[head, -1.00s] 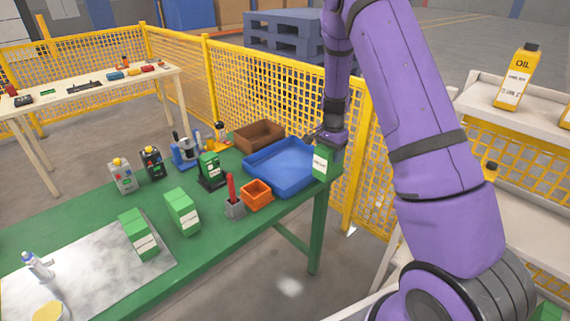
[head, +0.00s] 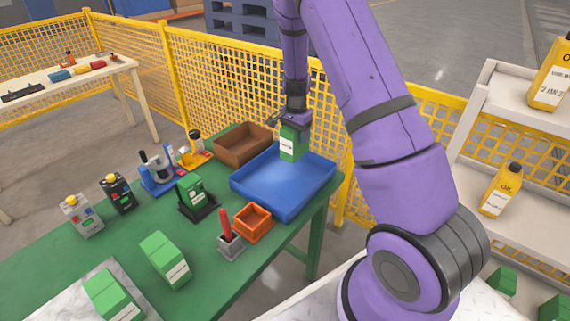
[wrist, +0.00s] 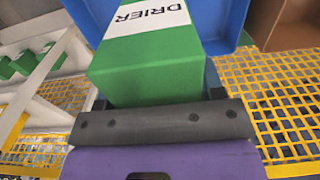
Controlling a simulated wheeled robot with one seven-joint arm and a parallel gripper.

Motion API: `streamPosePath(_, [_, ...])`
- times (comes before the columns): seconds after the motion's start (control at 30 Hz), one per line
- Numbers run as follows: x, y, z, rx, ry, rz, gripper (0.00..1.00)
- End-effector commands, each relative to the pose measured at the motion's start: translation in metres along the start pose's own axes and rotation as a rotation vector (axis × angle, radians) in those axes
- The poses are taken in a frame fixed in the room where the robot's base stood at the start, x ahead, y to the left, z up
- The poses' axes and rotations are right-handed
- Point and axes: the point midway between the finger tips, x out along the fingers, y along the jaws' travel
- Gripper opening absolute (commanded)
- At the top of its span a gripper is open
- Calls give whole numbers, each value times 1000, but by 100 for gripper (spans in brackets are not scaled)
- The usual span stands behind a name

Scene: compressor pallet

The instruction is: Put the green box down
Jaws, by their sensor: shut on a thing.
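My gripper (head: 291,117) is shut on a green box (head: 290,144) with a white label, in the head view. It holds the box upright over the back part of the blue tray (head: 264,204); whether the box touches the tray floor I cannot tell. In the wrist view the green box (wrist: 150,65) fills the upper middle, its label reading DRIER, with the blue tray (wrist: 225,20) behind it. The fingertips are mostly hidden there by the box and the dark gripper body.
A brown bin (head: 242,148) stands behind the tray, an orange bin (head: 253,222) in front. Another green box sits in a black stand (head: 199,212); two more (head: 164,259) (head: 113,295) are at the front left. A yellow fence (head: 215,85) runs behind the table.

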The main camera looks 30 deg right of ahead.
Motion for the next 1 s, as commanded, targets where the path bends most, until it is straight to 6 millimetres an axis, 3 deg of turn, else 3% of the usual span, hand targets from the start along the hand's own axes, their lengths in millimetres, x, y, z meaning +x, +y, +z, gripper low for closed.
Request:
streamPosePath(0.2, [37, 1, 0, 1, -1, 2, 29])
streamPosePath(0.47, [55, 1, 0, 2, 0, 1, 29])
streamPosePath(0.63, [78, 1, -1, 1, 0, 2, 29])
streamPosePath(1.0, [84, 0, 0, 1, 1, 0, 29])
